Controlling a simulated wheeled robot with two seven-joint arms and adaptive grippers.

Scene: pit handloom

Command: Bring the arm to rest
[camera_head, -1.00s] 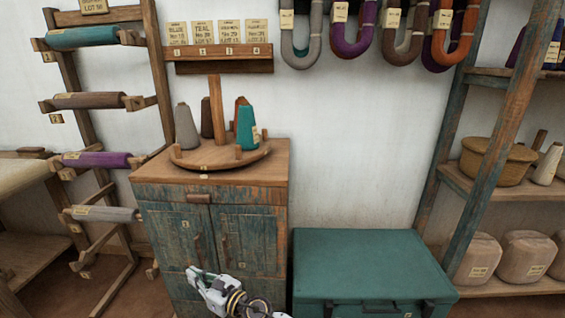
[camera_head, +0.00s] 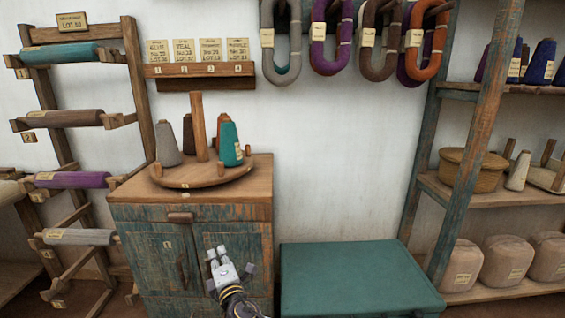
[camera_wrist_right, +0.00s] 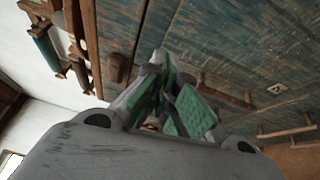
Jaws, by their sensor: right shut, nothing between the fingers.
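My right gripper (camera_head: 222,262) is shut and empty in the head view, in front of the right door of the blue-green wooden cabinet (camera_head: 145,232). In the right wrist view my gripper (camera_wrist_right: 160,75) points toward the cabinet's planked front (camera_wrist_right: 215,45), with its green-padded fingers together. Whether it touches the door cannot be told. My left gripper does not show.
A wooden turntable (camera_head: 200,177) with several yarn cones stands on the cabinet. A teal chest (camera_head: 355,275) stands to the right. A roller rack (camera_head: 140,95) is at the left, and a shelf unit (camera_head: 470,190) with a basket (camera_head: 472,170) at the right.

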